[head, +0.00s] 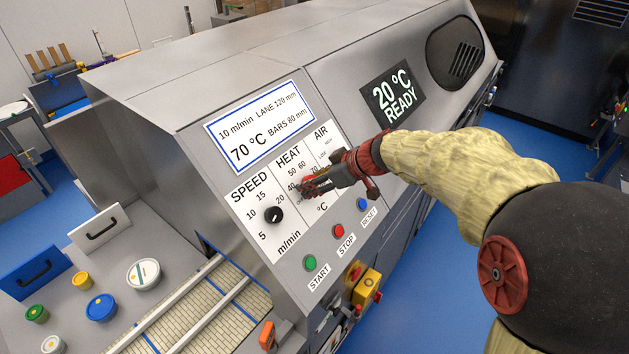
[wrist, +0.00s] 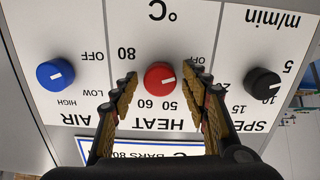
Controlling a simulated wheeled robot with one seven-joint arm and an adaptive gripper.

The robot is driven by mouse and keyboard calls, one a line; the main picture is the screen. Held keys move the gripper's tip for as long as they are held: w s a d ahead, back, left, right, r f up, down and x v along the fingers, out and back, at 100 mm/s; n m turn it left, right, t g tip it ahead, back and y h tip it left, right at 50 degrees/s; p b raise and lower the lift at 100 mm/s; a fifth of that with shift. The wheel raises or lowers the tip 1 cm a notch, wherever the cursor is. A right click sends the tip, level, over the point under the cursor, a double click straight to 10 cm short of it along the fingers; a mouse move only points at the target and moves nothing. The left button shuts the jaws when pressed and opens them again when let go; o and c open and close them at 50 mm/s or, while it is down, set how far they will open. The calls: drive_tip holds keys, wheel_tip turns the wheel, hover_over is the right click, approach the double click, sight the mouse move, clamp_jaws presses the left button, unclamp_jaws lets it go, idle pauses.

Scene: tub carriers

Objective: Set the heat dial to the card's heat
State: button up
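The card (head: 262,127) on the sloped panel reads 10 m/min, LANE 120 mm, 70 °C, BARS 80 mm. In the wrist view, upside down, the red heat dial (wrist: 160,77) sits between the fingers of my gripper (wrist: 161,79). The fingers are open, with a gap on each side of the dial. Its white mark points right and slightly down, away from the 50, 60 and 80 labels; the right finger hides part of the scale there. In the head view my gripper (head: 304,187) covers most of the heat dial.
The black speed dial (wrist: 262,83) and blue air dial (wrist: 56,75) flank the heat dial. Below are the green start (head: 310,262), red stop (head: 339,231) and blue reset (head: 362,204) buttons. The display (head: 392,95) reads 20 °C READY. Several tubs stand at the lower left.

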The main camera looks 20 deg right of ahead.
drive_tip(key=c, duration=1)
